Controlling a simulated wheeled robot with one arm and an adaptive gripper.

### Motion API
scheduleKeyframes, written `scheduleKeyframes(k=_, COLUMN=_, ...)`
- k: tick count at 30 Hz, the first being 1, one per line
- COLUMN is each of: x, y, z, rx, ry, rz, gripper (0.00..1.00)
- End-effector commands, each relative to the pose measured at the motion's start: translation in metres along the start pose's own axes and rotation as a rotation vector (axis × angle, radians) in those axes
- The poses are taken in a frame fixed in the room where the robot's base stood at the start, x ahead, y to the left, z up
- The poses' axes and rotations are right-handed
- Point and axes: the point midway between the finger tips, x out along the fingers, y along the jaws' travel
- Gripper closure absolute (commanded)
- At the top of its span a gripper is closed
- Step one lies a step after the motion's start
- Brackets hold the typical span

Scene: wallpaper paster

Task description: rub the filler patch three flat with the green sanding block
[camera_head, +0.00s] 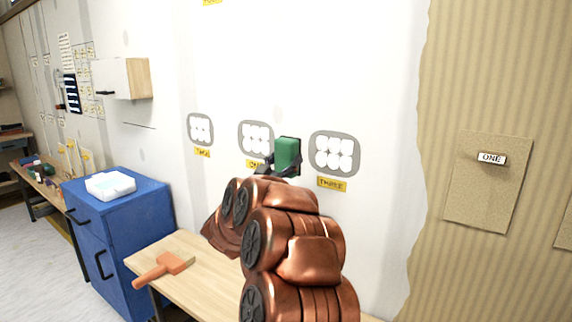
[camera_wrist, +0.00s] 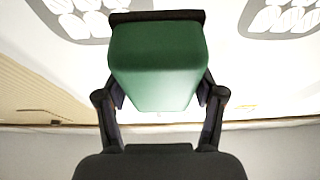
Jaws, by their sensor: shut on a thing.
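Filler patch three (camera_head: 335,152) is a grey rounded patch with several white raised lumps on the white wall, above a yellow label reading THREE (camera_head: 332,183). My gripper (camera_head: 284,168) is shut on the block's sides. In the wrist view the green block (camera_wrist: 158,65) fills the middle between my fingers, its dark face towards the wall. I cannot tell whether it touches the wall.
The middle patch (camera_head: 256,137) and patch two (camera_head: 200,129) lie to the left. Below stands a wooden bench (camera_head: 205,285) with an orange-handled tool (camera_head: 163,268). A blue cabinet (camera_head: 130,215) with a white box (camera_head: 110,186) is further left. Corrugated tan wall (camera_head: 480,80) is right.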

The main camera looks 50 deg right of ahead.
Motion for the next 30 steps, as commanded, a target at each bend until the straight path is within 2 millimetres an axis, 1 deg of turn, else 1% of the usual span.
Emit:
scheduleKeyframes(k=3, x=0.001, y=0.003, z=-0.001, rx=-0.003, ry=0.005, rz=0.009, gripper=0.68)
scheduleKeyframes(k=16, x=-0.001, y=0.002, z=0.001, rx=-0.004, ry=0.001, rz=0.009, gripper=0.68)
scheduleKeyframes(k=23, x=0.014, y=0.003, z=0.008, rx=-0.003, ry=0.001, rz=0.01, gripper=0.68)
scheduleKeyframes(k=30, x=0.037, y=0.004, z=0.017, rx=-0.004, ry=0.002, rz=0.012, gripper=0.68)
